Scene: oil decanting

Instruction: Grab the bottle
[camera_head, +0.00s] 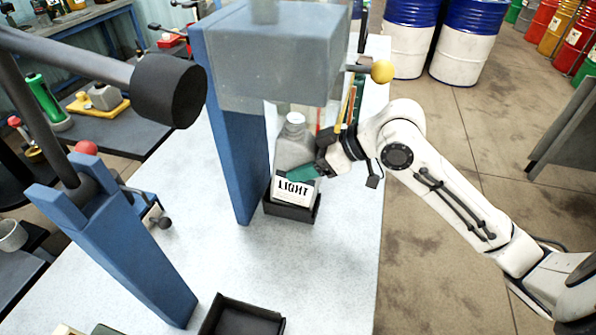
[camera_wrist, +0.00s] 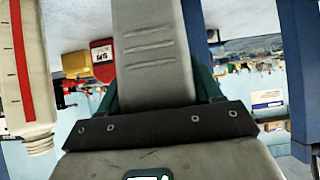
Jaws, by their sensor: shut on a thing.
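The grey bottle (camera_head: 294,145) with a white "LIGHT" label stands upright in a small black tray (camera_head: 292,213) on the pale table. It is under the grey box of a blue stand. My gripper (camera_head: 303,172) comes in from the right, and its green fingers are closed around the bottle at mid-height. In the wrist view the ridged grey bottle (camera_wrist: 150,50) fills the space between the green fingers. The far finger is mostly hidden behind the bottle in the head view.
A blue post (camera_head: 240,165) stands close to the left of the bottle, and the grey box (camera_head: 275,65) hangs above it. A white container with a red stripe (camera_wrist: 25,70) is nearby. Another black tray (camera_head: 240,318) sits at the front. The table between the trays is clear.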

